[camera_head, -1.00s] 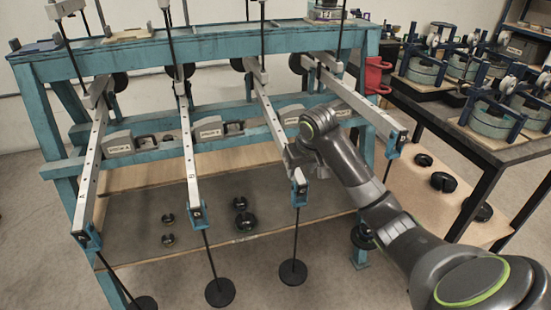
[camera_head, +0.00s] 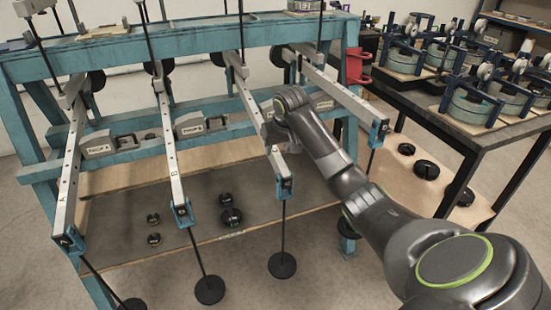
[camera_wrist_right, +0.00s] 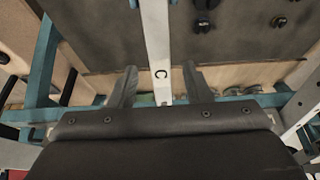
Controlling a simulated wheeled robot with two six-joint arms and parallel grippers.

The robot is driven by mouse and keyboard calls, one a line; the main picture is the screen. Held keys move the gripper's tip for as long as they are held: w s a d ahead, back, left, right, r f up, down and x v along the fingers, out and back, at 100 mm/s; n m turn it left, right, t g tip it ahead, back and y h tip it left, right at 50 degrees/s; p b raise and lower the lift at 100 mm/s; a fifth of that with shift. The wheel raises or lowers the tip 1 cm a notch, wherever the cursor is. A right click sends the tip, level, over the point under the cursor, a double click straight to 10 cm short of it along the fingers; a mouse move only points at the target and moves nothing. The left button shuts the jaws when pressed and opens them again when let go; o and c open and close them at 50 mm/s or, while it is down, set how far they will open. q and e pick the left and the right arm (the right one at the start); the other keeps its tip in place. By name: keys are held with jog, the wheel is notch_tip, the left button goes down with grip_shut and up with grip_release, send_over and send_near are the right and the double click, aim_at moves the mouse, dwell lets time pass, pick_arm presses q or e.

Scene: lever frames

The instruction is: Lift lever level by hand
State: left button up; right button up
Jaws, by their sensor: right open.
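Several long pale metal levers stick out from a teal frame (camera_head: 200,40) and slope down toward me. Lever C (camera_head: 252,105) is the third from the left, with a blue end piece (camera_head: 285,187) and a hanging rod with a dark disc (camera_head: 282,265). My right gripper (camera_head: 277,142) is at lever C, its fingers mostly hidden there by my own wrist. Contact cannot be told. My left gripper is out of view.
Lever A (camera_head: 67,190) and lever B (camera_head: 168,150) lie to the left, and another lever (camera_head: 345,97) to the right. Small dark weights (camera_head: 231,217) sit on the lower shelf (camera_head: 120,215). A table (camera_head: 470,135) with apparatus stands at the right.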

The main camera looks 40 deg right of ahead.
aim_at(277, 154)
jog(key=x, duration=0.6)
jog(key=shift+w, duration=0.1)
grip_shut()
